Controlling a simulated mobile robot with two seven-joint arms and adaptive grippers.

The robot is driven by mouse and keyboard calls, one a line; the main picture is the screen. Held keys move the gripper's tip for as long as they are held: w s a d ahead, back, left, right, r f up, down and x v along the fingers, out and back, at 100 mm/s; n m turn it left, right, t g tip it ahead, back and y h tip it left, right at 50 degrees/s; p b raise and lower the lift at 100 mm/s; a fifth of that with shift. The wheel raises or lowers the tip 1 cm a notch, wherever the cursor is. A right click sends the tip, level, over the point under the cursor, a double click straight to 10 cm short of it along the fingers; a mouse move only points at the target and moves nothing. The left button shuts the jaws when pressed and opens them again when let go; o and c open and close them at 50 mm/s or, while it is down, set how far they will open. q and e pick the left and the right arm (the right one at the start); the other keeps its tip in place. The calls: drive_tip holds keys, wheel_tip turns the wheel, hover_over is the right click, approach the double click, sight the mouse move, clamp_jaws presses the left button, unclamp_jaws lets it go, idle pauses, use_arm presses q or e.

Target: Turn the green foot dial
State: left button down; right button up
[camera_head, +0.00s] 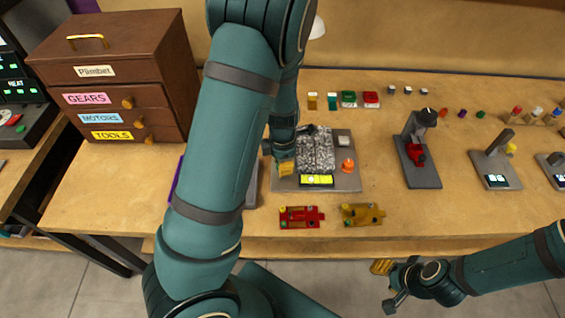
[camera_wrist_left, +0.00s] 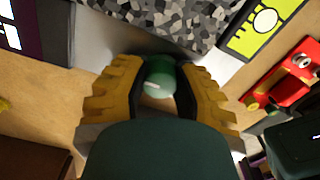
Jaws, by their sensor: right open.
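The green foot dial (camera_wrist_left: 160,78), with a small white mark, sits at the edge of the grey plate beside the speckled block (camera_wrist_left: 170,18) in the left wrist view. My left gripper (camera_wrist_left: 160,92) has its yellow fingers on both sides of the dial, with the dark pads against it. In the head view my left gripper (camera_head: 285,168) is at the left front of the grey plate (camera_head: 345,178), and the dial is hidden there. My right gripper (camera_head: 387,283) is open and empty, off the table's front edge.
An orange dome (camera_head: 347,166) and a yellow-green display (camera_head: 317,180) are on the same plate. A wooden drawer cabinet (camera_head: 115,75) stands left, a press-like stand (camera_head: 417,150) right.

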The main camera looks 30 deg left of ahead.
use_arm(q)
drive_tip(key=shift+s, duration=0.1)
drive_tip(key=shift+r+m+p, duration=0.1)
drive_tip(key=shift+m+p, duration=0.75)
drive_tip(key=shift+m, duration=0.35)
drive_tip(key=m+p, duration=0.1)
drive_tip(key=m, duration=0.1)
drive_tip(key=shift+a+m, duration=0.1)
drive_tip(key=shift+m, duration=0.2)
drive_tip(key=shift+m+p, duration=0.65)
drive_tip(key=shift+m, duration=1.35)
drive_tip(key=c, duration=0.7)
unclamp_jaws()
